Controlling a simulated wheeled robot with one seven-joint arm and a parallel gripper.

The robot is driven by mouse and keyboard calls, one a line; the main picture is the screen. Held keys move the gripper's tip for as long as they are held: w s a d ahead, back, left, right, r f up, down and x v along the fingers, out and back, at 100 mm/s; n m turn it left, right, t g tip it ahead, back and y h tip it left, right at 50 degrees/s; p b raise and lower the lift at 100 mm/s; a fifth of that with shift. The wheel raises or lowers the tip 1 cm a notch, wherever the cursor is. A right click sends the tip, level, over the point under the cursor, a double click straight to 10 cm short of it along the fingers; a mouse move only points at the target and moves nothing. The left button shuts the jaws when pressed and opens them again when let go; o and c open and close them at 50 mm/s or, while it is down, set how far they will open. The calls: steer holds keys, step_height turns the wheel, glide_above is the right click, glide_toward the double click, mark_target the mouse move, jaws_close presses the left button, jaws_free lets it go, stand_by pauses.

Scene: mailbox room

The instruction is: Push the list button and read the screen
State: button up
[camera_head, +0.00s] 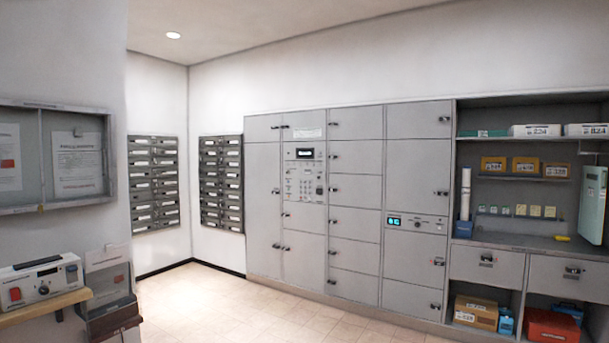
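No list button can be made out by its label from here. The grey locker bank has a control panel (305,174) with a small dark screen (305,153) showing light characters too small to read, and a keypad (306,189) below it. Further right, a locker strip has a small lit blue display (394,221) with a round knob or button (417,224) beside it. On a shelf at the lower left sits a white device (40,282) with a dark display strip, a red part and a dark knob. My gripper is not in view.
A wooden shelf (48,304) and a dark wall holder (112,318) jut out at the lower left. Mailboxes (153,184) hang near the corner. Open shelving (520,245) with boxes stands at the right. The tiled floor (230,310) before the lockers is clear.

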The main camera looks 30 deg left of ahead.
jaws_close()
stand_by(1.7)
